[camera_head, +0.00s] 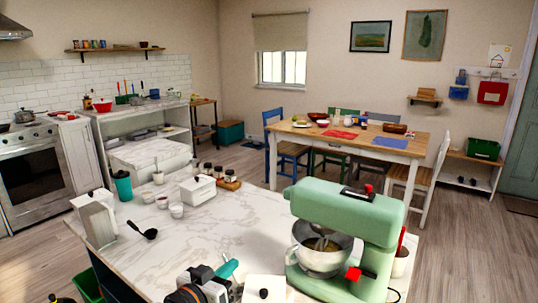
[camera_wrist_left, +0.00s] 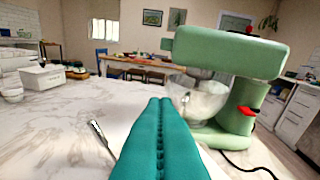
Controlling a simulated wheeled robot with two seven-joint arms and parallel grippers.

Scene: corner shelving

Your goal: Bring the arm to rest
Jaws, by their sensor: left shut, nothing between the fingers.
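My left gripper (camera_head: 229,268) shows at the bottom of the head view, above the near part of the marble-topped counter (camera_head: 215,232). Its teal fingers (camera_wrist_left: 161,104) fill the lower middle of the left wrist view, pressed together with nothing between them. They point toward the far side of the counter, left of a green stand mixer (camera_head: 345,225). The mixer also shows in the left wrist view (camera_wrist_left: 225,52), and a gap lies between it and the fingers. My right gripper is in neither view.
The mixer's metal bowl (camera_head: 322,252) is close to the right of my left gripper. The counter's middle is clear.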

